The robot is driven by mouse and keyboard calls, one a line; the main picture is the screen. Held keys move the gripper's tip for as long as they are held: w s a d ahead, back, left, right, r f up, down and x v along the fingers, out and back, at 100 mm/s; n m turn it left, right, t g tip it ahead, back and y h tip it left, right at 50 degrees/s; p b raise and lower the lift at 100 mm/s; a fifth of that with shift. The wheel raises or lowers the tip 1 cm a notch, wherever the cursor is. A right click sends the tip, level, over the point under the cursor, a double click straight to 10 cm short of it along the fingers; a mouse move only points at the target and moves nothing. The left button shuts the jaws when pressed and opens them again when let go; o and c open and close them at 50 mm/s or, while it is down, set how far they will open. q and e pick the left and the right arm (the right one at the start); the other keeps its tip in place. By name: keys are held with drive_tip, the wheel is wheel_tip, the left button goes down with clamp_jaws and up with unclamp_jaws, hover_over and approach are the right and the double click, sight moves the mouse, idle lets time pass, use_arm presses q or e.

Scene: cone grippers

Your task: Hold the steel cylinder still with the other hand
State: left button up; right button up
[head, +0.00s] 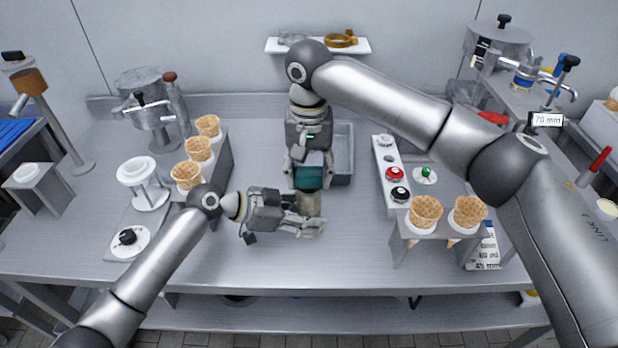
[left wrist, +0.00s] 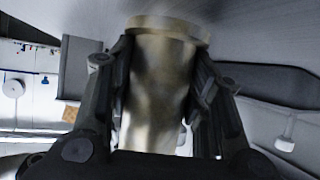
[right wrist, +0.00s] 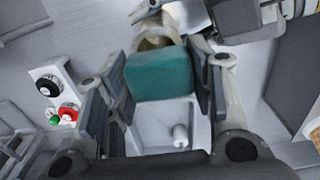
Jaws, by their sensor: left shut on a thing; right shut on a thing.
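The steel cylinder (head: 309,204) stands in the middle of the table, with a pale brassy sheen in the left wrist view (left wrist: 160,85). My left gripper (head: 304,222) is shut on it, with one finger on each side of its wall. My right gripper (head: 308,172) is above, shut on a teal block (head: 309,179). In the right wrist view the teal block (right wrist: 160,75) sits between the fingers, and the cylinder's rim (right wrist: 155,38) shows just beyond it. Whether block and cylinder touch I cannot tell. The cylinder's lower part is partly hidden by my left fingers.
A grey tray (head: 344,172) lies just behind my right gripper. A stand with several waffle cones (head: 200,149) is at left, and another with two cones (head: 426,211) at right. A button panel (head: 386,152) stands right of centre. The front table strip is clear.

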sight(309, 184)
drive_tip(key=shift+w+f, duration=0.1)
drive_tip(key=shift+w, duration=0.5)
drive_tip(key=shift+s, duration=2.35)
drive_tip(key=shift+w, duration=2.3)
drive_tip(key=shift+s, duration=2.3)
wheel_tip(309, 184, up, 8)
drive_tip(key=shift+r, duration=0.25)
drive_tip(key=shift+f, duration=0.2)
